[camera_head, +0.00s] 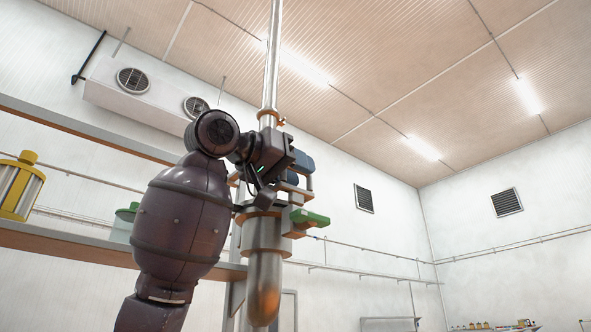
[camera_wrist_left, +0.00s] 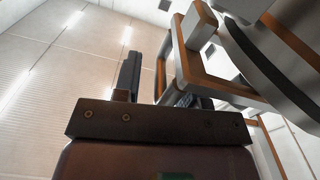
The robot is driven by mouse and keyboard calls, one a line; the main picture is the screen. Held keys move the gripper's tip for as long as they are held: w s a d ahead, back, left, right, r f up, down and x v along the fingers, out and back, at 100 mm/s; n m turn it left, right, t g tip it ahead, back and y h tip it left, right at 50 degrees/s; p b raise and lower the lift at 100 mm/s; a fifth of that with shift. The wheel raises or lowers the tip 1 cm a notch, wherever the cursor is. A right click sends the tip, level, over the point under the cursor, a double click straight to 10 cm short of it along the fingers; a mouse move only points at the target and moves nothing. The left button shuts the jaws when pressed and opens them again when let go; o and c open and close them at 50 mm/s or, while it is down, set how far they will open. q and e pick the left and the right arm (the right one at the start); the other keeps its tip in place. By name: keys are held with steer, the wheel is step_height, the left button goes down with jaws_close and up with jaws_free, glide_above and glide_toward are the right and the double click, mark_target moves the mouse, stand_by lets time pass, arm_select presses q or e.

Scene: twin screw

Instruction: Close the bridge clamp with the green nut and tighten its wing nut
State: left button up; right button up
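The bridge clamp (camera_head: 285,192), grey with orange edges, sits at the top of a hanging metal cylinder. The green nut (camera_head: 310,217) sticks out at its right side. My left gripper (camera_head: 299,168) is at the clamp, just above the green nut. In the left wrist view, a grey and orange frame (camera_wrist_left: 187,62) crosses close in front of the gripper (camera_wrist_left: 160,88). One dark finger stands upright and the other is partly hidden behind the frame, so the grip is unclear. The wing nut cannot be made out. My right gripper is out of view.
A metal pipe (camera_head: 270,60) rises above the clamp to the ceiling. A shelf (camera_head: 60,240) at left holds a yellow container (camera_head: 18,188) and a green-topped container (camera_head: 124,222). Right of the clamp is open room to the white wall.

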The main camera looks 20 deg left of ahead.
arm_select(q)
steer(key=shift+s+a, duration=0.1)
steer(key=shift+a, duration=0.05)
steer(key=shift+s+a, duration=0.15)
steer(key=shift+s, duration=0.2)
steer(key=b+v, duration=0.1)
steer(key=v, duration=0.8)
steer(key=shift+s, duration=0.35)
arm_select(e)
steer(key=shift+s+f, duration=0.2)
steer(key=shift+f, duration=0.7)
arm_select(q)
steer(key=shift+a, duration=0.15)
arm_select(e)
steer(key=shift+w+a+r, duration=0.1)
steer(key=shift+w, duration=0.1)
